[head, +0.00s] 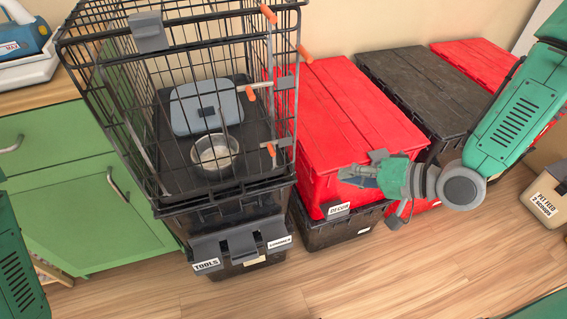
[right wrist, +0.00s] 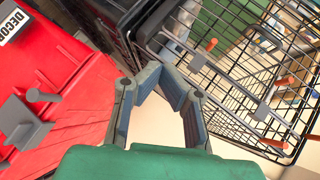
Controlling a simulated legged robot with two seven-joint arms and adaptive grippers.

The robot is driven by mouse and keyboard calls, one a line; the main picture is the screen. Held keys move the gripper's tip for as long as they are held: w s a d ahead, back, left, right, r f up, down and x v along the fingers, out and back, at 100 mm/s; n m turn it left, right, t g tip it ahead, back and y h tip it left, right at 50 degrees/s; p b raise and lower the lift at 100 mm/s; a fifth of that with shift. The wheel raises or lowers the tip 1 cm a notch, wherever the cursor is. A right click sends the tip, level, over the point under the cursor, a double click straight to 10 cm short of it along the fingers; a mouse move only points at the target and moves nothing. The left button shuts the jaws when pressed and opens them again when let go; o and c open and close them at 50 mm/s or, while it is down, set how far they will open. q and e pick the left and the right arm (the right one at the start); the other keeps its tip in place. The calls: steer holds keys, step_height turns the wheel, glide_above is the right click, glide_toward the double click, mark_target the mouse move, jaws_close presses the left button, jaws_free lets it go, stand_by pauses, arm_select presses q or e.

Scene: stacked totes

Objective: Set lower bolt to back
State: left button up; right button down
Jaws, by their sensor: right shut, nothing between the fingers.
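The wire cage (head: 215,100) has several orange-tipped metal parts on its right side. A lower orange tip (head: 271,150) sits near the cage's lower right side, and another orange tip (head: 250,93) is above it beside a grey bracket (head: 285,83). I cannot tell for certain which is the lower bolt. Orange tips also show on the cage in the right wrist view (right wrist: 272,142). My right gripper (head: 346,175) is shut and empty over the red tote, to the right of the cage and apart from it. Its fingers meet in the right wrist view (right wrist: 165,78). My left gripper is out of view.
The cage stands on black totes labelled TOOLS (head: 206,265). A grey dish (head: 214,153) and a blue-grey case (head: 200,108) are inside the cage. Front floor is clear.

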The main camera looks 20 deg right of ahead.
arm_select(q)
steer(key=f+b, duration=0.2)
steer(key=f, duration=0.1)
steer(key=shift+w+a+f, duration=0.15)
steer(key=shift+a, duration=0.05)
arm_select(e)
steer(key=r+y, duration=0.1)
steer(key=w+r+t+y, duration=0.1)
steer(key=r, duration=0.1)
steer(key=w+r+m+t+y, duration=0.1)
steer(key=shift+d+r, duration=0.2)
steer(key=shift+d, duration=0.05)
steer(key=b, duration=0.3)
glide_toward(274, 144)
steer(key=w, duration=0.1)
steer(key=w+a, duration=0.2)
steer(key=w, duration=0.1)
steer(key=shift+f, duration=0.4)
steer(key=shift+a+f+b, duration=0.15)
steer(key=shift+a+b, duration=0.4)
steer(key=shift+a, duration=0.6)
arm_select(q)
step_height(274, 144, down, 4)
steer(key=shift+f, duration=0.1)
arm_select(e)
steer(key=shift+a, duration=0.55)
steer(key=shift+s, duration=0.1)
